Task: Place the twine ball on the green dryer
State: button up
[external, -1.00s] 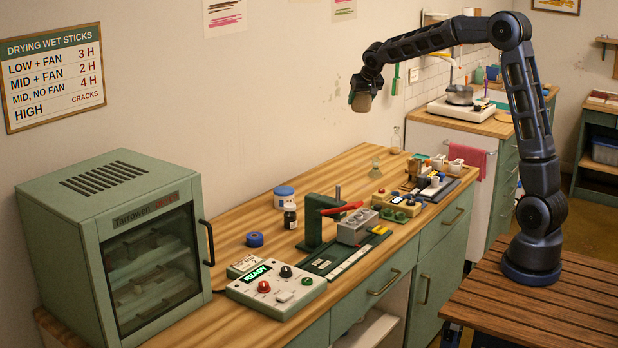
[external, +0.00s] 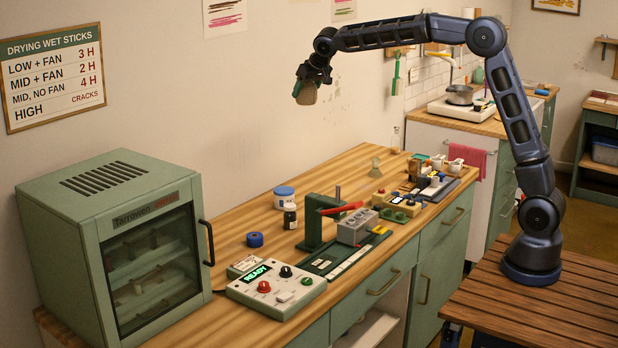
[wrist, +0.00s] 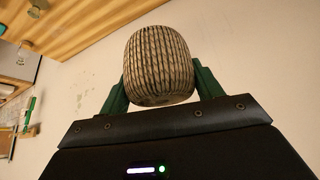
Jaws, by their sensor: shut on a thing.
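The twine ball (external: 307,93) is a tan, ribbed, rounded bundle held by my gripper (external: 303,84), high above the wooden counter. In the wrist view the twine ball (wrist: 159,66) sits between the two green fingers of my gripper (wrist: 160,90), which touch its sides. The green dryer (external: 110,172) stands at the left end of the counter. It is a boxy cabinet with a slotted flat top, a glass door that looks closed, and a dark handle. Its top is bare. The twine ball is to the right of the dryer and higher than its top.
A green press with a red lever (external: 340,208), a blue tape roll (external: 255,239) and jars (external: 284,197) stand on the counter. The air between the twine ball and dryer is clear.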

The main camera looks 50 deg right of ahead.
jog(key=s+a+n+y, duration=0.2)
jog(key=a+n, duration=0.1)
jog(key=a, duration=1.7)
jog(key=s+a+n+y, duration=0.1)
jog(key=a+n+y, duration=0.15)
jog(key=a, duration=1.85)
jog(key=s+a+n+g+y, duration=0.1)
jog(key=s+a+n, duration=0.1)
jog(key=s+a, duration=0.7)
jog(key=s+a+f+n, duration=0.15)
jog(key=s+a, duration=0.35)
jog(key=a, duration=0.8)
jog(key=s+a+n+g+y, duration=0.1)
jog(key=s+a+n, duration=0.1)
jog(key=s+a, duration=0.8)
jog(key=shift+t, duration=0.3)
jog(key=w+f, duration=0.1)
jog(key=f, duration=1.1)
jog(key=w+f, duration=0.1)
jog(key=f, duration=1.2)
jog(key=a+f, duration=0.1)
jog(key=f, duration=1.1)
jog(key=shift+w+a+f, duration=0.1)
jog(key=shift+w+f, duration=0.15)
jog(key=shift+w, duration=0.15)
jog(key=shift+f, duration=0.15)
jog(key=o, duration=1)
jog(key=shift+o, duration=0.2)
